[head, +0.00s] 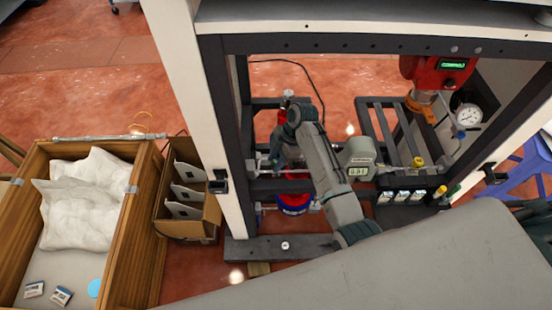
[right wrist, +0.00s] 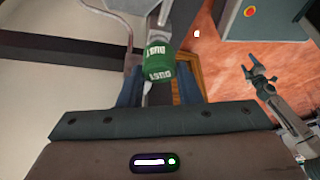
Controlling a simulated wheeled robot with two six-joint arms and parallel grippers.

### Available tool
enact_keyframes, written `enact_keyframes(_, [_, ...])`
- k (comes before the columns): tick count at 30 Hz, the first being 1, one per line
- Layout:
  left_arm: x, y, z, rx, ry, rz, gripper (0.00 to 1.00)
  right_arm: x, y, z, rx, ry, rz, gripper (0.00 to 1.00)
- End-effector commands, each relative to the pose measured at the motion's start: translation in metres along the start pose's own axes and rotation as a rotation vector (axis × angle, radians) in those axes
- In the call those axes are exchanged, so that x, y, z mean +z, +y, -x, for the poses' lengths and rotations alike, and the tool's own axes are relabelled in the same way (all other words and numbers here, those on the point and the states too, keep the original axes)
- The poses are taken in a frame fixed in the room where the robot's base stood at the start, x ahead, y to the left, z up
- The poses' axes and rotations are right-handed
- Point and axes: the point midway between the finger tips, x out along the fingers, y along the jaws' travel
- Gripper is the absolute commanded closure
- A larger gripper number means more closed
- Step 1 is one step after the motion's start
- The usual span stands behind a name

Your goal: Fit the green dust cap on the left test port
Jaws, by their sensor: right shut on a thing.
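In the right wrist view the green dust cap (right wrist: 158,62), with white lettering, sits between the blue fingers of my right gripper (right wrist: 158,84), which is shut on it. In the head view my right gripper (head: 272,160) points down inside the dark frame, at its left side. The cap is hidden there by the gripper and wrist. A grey gripper, apparently my left one (right wrist: 257,72), shows at the right of the right wrist view with its fingers apart and empty. I cannot single out the left test port; it seems hidden by my right arm.
The frame's white post (head: 190,70) stands left of my right arm. A gauge (head: 468,115), a red unit (head: 437,70) and a grey digital display (head: 357,158) are at the right. A wooden crate (head: 125,240) with white bags and a cardboard box (head: 187,218) stand at the left.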

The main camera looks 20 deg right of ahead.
Motion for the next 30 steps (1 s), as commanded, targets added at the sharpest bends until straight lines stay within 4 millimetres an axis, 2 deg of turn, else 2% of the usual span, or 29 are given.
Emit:
enact_keyframes(12, [0.0009, 0.0003, -0.0057, 0.0, 0.0, 0.0, 0.29, 0.0043, 0.0, -0.0098, 0.001, 0.0, 0.0, 0.89])
enact_keyframes(29, [0.0008, 0.0003, -0.0056, 0.0, 0.0, 0.0, 0.29, 0.0043, 0.0, -0.0099, 0.001, 0.0, 0.0, 0.89])
enact_keyframes(30, [0.0007, 0.0003, -0.0056, 0.0, 0.0, 0.0, 0.29, 0.0043, 0.0, -0.0099, 0.001, 0.0, 0.0, 0.65])
